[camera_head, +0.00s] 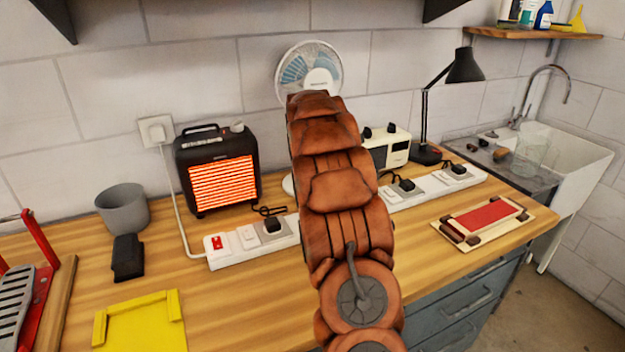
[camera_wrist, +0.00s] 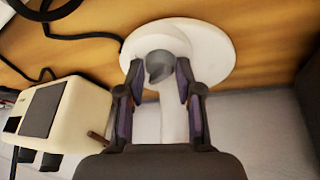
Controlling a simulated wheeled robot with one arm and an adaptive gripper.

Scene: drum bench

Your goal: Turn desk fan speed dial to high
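The white desk fan (camera_head: 309,70) stands at the back of the bench against the wall. My arm hides most of its stand and its dial in the head view; a sliver of its base (camera_head: 288,186) shows to the left of the arm. In the wrist view the round white fan base (camera_wrist: 215,50) carries a grey speed dial (camera_wrist: 159,67). My gripper (camera_wrist: 160,78) is open, with one dark finger on each side of the dial and small gaps seeming to show beside it. Contact is hard to judge. My gripper is hidden in the head view.
A glowing heater (camera_head: 221,187) stands left of the fan. A cream radio (camera_head: 388,150) and a black lamp (camera_head: 426,110) stand to its right. White power strips (camera_head: 232,250) with plugs and cords lie in front. A red-topped board (camera_head: 487,217) lies at right.

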